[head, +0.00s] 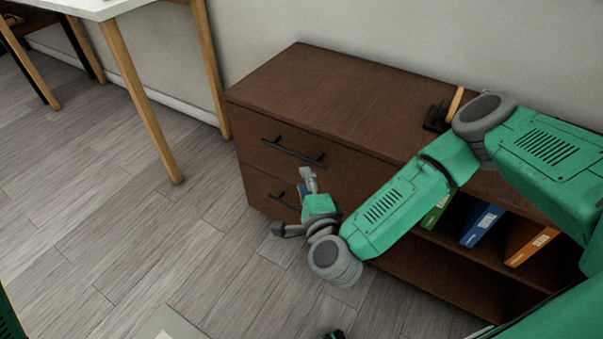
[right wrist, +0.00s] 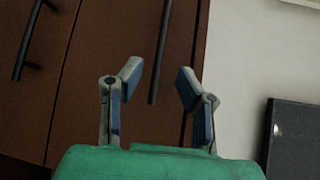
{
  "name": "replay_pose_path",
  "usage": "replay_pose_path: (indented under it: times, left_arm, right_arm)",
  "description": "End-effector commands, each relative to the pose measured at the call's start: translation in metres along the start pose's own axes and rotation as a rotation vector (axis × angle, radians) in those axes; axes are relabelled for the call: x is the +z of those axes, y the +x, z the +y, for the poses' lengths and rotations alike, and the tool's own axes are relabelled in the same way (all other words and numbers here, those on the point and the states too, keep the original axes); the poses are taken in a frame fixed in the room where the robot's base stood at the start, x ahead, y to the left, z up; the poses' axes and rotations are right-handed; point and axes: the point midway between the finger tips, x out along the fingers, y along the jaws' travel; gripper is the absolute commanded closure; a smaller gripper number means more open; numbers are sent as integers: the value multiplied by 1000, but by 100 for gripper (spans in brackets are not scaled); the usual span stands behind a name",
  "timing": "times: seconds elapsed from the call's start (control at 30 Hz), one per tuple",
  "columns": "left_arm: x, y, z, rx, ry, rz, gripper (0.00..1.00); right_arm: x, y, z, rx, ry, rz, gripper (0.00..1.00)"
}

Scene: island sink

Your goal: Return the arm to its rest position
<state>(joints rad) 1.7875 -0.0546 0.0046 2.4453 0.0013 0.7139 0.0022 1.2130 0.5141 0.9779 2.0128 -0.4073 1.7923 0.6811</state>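My right arm reaches in from the right across the head view, bent over the front of the dark brown cabinet (head: 330,95). Its gripper (head: 291,202) is in front of the lower drawer (head: 262,186). Drawer fronts lie beyond the fingers; I cannot tell whether a finger touches the lower handle (head: 285,202). My left gripper does not show in the head view.
The upper drawer (head: 275,155) looks shut, with a black bar handle. Green (head: 436,212), blue (head: 482,226) and orange (head: 529,243) binders stand on the open shelf. A black item (head: 434,117) lies on the cabinet top near my arm. A white table (head: 95,8) stands upper left; floor at left is clear.

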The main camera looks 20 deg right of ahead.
Motion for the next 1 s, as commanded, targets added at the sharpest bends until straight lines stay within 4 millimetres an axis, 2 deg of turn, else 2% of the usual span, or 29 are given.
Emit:
replay_pose_path:
  times: [0.47,0.57,0.6,0.67,0.77,0.8,0.87,0.9,0.97,1.0]
  left_arm:
    - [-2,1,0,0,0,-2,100]
    - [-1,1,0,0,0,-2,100]
    - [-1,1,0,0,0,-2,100]
    - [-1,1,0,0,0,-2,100]
    - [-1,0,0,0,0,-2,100]
    - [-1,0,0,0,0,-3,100]
    - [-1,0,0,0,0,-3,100]
    - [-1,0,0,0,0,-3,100]
    - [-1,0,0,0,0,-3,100]
    - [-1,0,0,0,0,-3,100]
  right_arm:
    - [1,-1,0,2,-1,-2,69]
    - [12,-7,7,32,-35,-48,69]
    - [22,-13,13,62,-68,-92,69]
    - [40,-28,28,124,-149,-187,69]
    - [68,-73,67,275,-375,-420,69]
    - [71,-97,86,346,-494,-528,69]
    - [62,-133,113,455,-687,-682,69]
    - [47,-154,127,525,-812,-771,69]
    - [18,-180,142,624,-981,-880,69]
    - [-3,-194,147,686,-1077,-935,69]
